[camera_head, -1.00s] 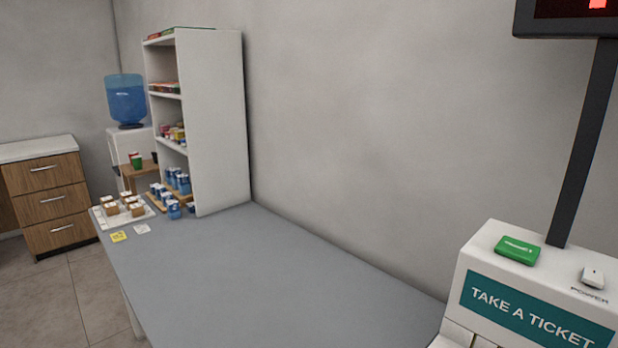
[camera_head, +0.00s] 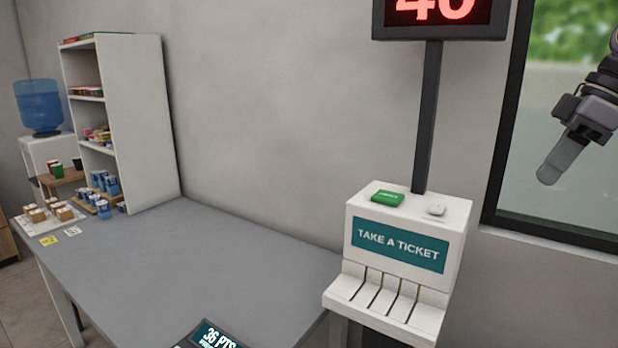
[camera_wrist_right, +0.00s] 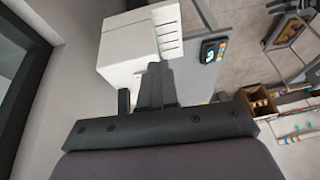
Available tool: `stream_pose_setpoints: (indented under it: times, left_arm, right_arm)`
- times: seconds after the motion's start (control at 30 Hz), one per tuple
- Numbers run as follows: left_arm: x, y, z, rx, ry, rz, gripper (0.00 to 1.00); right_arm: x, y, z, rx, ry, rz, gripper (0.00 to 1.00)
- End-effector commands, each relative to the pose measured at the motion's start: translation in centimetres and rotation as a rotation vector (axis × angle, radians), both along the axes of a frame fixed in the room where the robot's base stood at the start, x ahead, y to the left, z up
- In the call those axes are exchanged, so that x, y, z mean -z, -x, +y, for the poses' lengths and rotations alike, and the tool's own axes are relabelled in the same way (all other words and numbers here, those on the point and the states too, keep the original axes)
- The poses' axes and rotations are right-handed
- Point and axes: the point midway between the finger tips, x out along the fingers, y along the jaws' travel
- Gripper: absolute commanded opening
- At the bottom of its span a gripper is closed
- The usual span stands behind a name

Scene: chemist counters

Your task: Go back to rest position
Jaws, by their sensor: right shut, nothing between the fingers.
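My right gripper (camera_head: 562,160) hangs at the upper right of the head view, in front of the window. Its fingers are together and nothing is between them. In the right wrist view the right gripper (camera_wrist_right: 150,88) points towards the white ticket machine (camera_wrist_right: 130,52), apart from it as far as I can tell. In the head view the ticket machine (camera_head: 455,215) stands to the left of and below this gripper. My left gripper is not in view.
A grey counter (camera_head: 220,260) runs from the white shelf unit (camera_head: 145,125) towards the ticket machine. A small display terminal (camera_head: 215,336) is at its near edge. A green box (camera_head: 388,198) lies on the machine. The counter's middle is clear.

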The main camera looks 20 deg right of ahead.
Motion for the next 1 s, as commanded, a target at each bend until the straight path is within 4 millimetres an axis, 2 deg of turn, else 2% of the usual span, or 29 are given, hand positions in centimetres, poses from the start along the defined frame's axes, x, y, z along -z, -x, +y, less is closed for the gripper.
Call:
stream_pose_setpoints:
  times: [0.03,0.23,0.47,0.77,1.0]
  left_arm:
    - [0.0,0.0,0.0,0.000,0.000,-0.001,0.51]
    - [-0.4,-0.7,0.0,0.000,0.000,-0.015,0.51]
    - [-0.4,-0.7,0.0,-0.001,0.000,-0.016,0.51]
    - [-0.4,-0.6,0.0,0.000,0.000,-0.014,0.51]
    - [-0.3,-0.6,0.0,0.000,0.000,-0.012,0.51]
  right_arm:
    - [1.5,0.1,-0.5,0.006,-0.058,0.001,0.00]
    - [7.2,0.7,-1.6,0.027,-0.281,0.001,0.00]
    - [14.4,1.4,-1.1,0.055,-0.559,0.001,0.00]
    - [23.1,2.3,2.4,0.091,-0.923,0.001,0.00]
    - [28.7,2.8,7.3,0.119,-1.212,0.001,0.00]
